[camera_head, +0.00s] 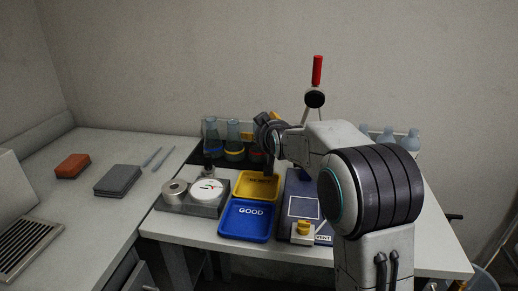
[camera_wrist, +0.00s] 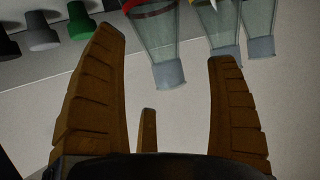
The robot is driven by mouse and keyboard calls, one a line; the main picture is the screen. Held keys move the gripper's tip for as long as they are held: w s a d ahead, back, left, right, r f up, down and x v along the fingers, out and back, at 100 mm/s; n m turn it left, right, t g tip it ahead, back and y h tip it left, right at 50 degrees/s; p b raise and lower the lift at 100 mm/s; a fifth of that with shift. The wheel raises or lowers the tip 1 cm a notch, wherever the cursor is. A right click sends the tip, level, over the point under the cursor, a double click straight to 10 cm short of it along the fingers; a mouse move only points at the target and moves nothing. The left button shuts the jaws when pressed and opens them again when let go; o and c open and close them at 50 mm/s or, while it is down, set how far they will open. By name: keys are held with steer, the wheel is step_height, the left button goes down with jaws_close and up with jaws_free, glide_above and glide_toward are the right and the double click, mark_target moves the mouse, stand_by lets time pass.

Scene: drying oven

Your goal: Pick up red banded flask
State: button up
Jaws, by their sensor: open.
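The red banded flask (camera_wrist: 158,50) shows in the wrist view as clear glass with a dark red band, its neck pointing down in the picture. It lies between the fingertips of my open gripper (camera_wrist: 166,46), and no contact is visible. In the head view my gripper (camera_head: 268,158) is at the right end of the left flask row and largely hides this flask. A flask with a yellow band (camera_head: 233,140) and one with a bluish band (camera_head: 212,138) stand to its left.
A yellow tray (camera_head: 240,193) and a blue tray (camera_head: 228,235) lie in front of the flasks. A grey block with round items (camera_head: 205,210) is to their left. More flasks (camera_head: 410,142) stand behind my arm. A red-handled tool (camera_head: 317,72) rises behind.

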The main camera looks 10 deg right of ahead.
steer(key=shift+x, duration=2.3)
steer(key=shift+d, duration=0.15)
steer(key=c, duration=1.3)
